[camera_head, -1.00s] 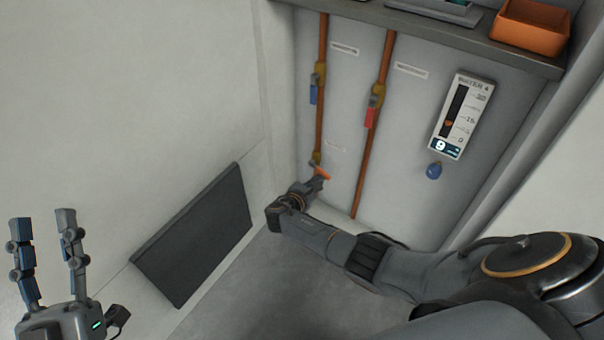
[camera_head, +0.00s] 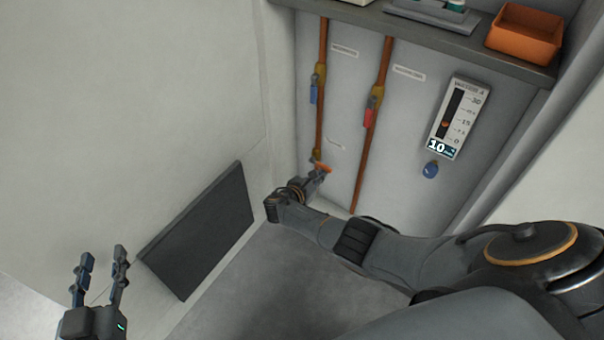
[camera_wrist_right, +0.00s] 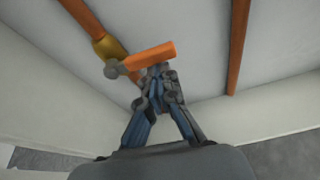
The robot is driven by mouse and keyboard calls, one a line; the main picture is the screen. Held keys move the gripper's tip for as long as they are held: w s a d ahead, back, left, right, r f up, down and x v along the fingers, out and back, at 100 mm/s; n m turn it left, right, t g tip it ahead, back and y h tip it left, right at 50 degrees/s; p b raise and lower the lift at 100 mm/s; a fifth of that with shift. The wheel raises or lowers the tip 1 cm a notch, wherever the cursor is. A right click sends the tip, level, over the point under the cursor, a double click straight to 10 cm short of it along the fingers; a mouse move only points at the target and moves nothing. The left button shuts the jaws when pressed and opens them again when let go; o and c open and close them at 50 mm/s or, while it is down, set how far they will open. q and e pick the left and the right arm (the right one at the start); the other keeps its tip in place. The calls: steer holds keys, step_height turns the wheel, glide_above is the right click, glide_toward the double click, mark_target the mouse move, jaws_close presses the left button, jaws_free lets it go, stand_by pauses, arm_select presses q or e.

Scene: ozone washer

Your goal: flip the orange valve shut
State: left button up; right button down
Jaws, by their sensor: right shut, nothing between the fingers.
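The orange valve handle (camera_head: 322,167) sits low on the left copper pipe, near the floor. In the right wrist view the orange handle (camera_wrist_right: 150,56) sticks out sideways from the pipe's brass fitting (camera_wrist_right: 108,47), slanting across the pipe. My right gripper (camera_head: 318,176) is at the handle, with its shut, empty fingertips (camera_wrist_right: 158,74) just below it in that view. They look very close to or touching the handle; I cannot tell which. My left gripper (camera_head: 103,262) is open and empty at the lower left, far from the valve.
A blue valve handle (camera_head: 314,94) and a red one (camera_head: 370,117) sit higher on the two pipes. A dark panel (camera_head: 197,231) is at the left wall. An orange bin (camera_head: 524,33) stands on the shelf.

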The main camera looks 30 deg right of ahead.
steer(key=shift+a, duration=0.1)
stand_by(0.3)
steer(key=v, duration=1.2)
